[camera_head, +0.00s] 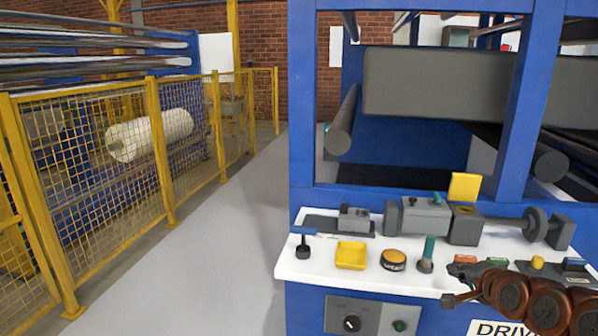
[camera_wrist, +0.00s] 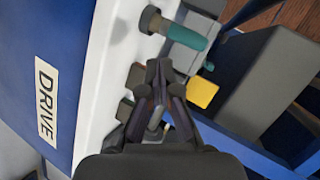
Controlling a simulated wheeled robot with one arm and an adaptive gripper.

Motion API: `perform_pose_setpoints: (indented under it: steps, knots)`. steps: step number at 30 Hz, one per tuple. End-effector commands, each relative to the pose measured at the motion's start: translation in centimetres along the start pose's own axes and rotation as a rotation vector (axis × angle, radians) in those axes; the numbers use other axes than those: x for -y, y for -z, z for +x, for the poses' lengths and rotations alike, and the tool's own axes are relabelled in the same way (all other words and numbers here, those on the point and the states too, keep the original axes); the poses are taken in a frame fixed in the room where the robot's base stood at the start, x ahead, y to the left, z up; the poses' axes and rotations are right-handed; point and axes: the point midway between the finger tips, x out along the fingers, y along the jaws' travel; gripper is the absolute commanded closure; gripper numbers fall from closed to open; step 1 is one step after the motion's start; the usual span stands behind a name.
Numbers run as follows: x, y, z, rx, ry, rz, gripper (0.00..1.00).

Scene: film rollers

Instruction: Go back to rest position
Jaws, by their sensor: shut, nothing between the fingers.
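My gripper (camera_wrist: 158,70) shows in the wrist view with its dark fingers drawn together and nothing between them. In the head view my gripper (camera_head: 462,278) is at the lower right, over the front right part of the white worktop (camera_head: 312,268). My brown-jointed arm reaches in from the lower right corner and covers part of the worktop's front edge. I cannot tell the exact gap between the fingers and the worktop.
Blue machine posts (camera_head: 302,110) rise behind. A yellow mesh fence (camera_head: 100,170) stands left, with clear grey floor (camera_head: 225,260) between.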

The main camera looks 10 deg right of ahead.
Motion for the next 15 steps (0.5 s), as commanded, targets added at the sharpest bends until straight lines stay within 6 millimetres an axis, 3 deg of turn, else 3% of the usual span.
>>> perform_pose_setpoints:
  steps: [3, 7, 11, 15]
  knots:
    - [-1.2, -6.3, 0.0, 0.145, -0.146, -0.172, 1.0]
    - [-3.5, -12.4, -1.9, 0.309, -0.306, -0.367, 1.0]
    - [-5.9, -17.3, -5.3, 0.473, -0.452, -0.549, 1.0]
    - [-8.3, -21.3, -10.1, 0.65, -0.587, -0.727, 1.0]
